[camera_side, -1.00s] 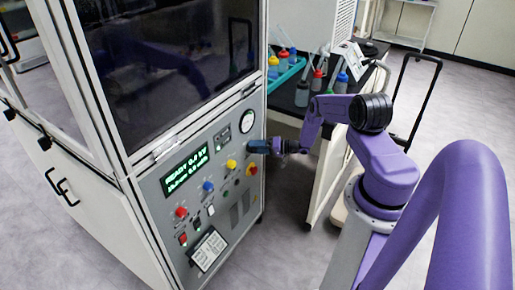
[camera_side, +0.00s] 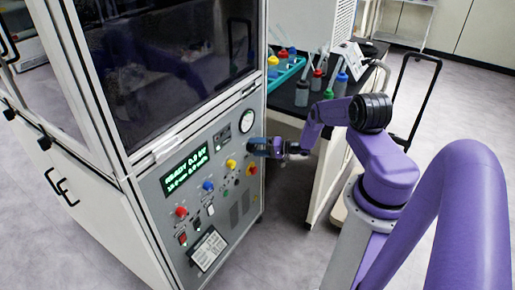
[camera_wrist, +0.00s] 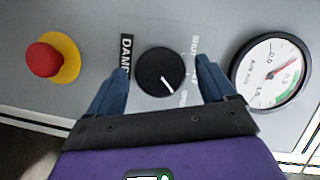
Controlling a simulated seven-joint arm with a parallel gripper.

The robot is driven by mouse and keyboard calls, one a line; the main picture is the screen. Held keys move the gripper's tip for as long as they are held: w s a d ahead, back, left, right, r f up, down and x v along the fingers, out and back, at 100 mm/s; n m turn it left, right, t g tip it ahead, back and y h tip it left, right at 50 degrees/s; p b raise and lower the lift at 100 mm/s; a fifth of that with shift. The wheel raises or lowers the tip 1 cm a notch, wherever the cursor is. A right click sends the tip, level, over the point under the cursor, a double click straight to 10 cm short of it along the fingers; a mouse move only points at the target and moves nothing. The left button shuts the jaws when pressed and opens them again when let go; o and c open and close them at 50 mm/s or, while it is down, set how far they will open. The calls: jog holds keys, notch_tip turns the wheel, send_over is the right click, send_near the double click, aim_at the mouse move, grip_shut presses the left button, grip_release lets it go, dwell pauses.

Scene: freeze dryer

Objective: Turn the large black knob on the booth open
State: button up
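The large black knob (camera_wrist: 160,72) is in the middle of the wrist view, on the grey panel. Its white pointer line points down and slightly right, close to the lower end of the printed lettering, which is partly too small to read. "DAMP" is printed on a black label left of it. My gripper (camera_wrist: 164,70) is open, with one blue finger on each side of the knob and a visible gap to both. In the side view my gripper (camera_side: 262,147) is at the panel's upper right and hides the knob.
A round gauge (camera_wrist: 271,72) is close to the right finger, and a red button on a yellow base (camera_wrist: 45,60) is at the left. The booth (camera_side: 175,190) has coloured buttons and a green display (camera_side: 185,170). A bench with bottles (camera_side: 302,93) stands behind my gripper.

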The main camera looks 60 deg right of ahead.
dwell(0.3)
jog(key=v, duration=1.7)
jog(key=shift+s, duration=0.2)
jog(key=shift+d, duration=0.1)
